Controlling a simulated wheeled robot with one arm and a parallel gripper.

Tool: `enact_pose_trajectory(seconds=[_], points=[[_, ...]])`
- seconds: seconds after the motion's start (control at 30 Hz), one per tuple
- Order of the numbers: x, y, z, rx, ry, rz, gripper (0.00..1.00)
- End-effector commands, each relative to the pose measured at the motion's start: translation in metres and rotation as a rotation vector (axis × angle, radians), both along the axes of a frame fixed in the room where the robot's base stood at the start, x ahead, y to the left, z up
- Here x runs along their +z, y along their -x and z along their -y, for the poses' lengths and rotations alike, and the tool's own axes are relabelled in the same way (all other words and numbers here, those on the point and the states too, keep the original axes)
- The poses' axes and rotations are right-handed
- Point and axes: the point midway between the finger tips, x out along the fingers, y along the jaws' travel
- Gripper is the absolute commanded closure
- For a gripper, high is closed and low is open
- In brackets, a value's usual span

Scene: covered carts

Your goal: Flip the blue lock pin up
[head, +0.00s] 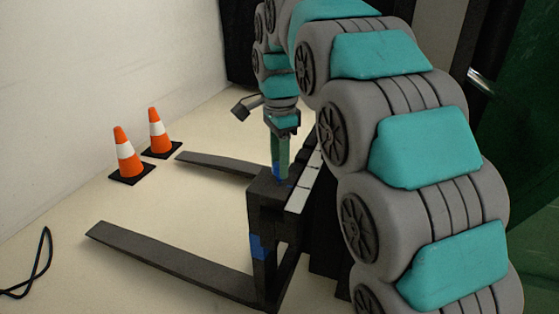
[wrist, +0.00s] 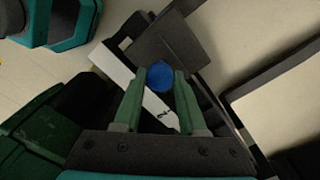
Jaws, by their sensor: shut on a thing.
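The blue lock pin (wrist: 160,75) shows as a round blue top between my green fingertips in the wrist view. In the head view, a bit of its blue (head: 276,171) shows beside the fingertips, at the top of the dark fork carriage (head: 268,190). My gripper (head: 281,172) points down onto the carriage top and is shut on the pin; it also shows in the wrist view (wrist: 161,82). The fingers hide part of the pin, and I cannot tell its exact tilt. A second blue piece (head: 258,247) sits lower on the carriage's near side.
Two dark forks reach left from the carriage, a near one (head: 165,262) and a far one (head: 215,164). A pale marked strip (head: 303,185) runs along the carriage top. Two orange cones (head: 127,155) stand near the wall. A black cable (head: 38,270) lies at the left. Floor between the forks is clear.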

Motion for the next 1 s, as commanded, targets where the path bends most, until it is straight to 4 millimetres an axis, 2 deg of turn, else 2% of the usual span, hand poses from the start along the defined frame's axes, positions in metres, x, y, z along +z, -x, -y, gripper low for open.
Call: enact_pose_trajectory(seconds=[0.23,0.53,0.57,0.8,1.0], points=[[0.034,0.000,0.001,-0.002,-0.001,0.000,1.00],[0.036,-0.001,0.000,-0.001,-0.002,0.005,1.00],[0.036,-0.001,0.000,-0.001,-0.001,0.005,0.57],[0.035,0.000,0.000,-0.001,-0.001,0.003,0.30],[0.034,0.000,0.000,-0.001,0.000,0.001,0.29]])
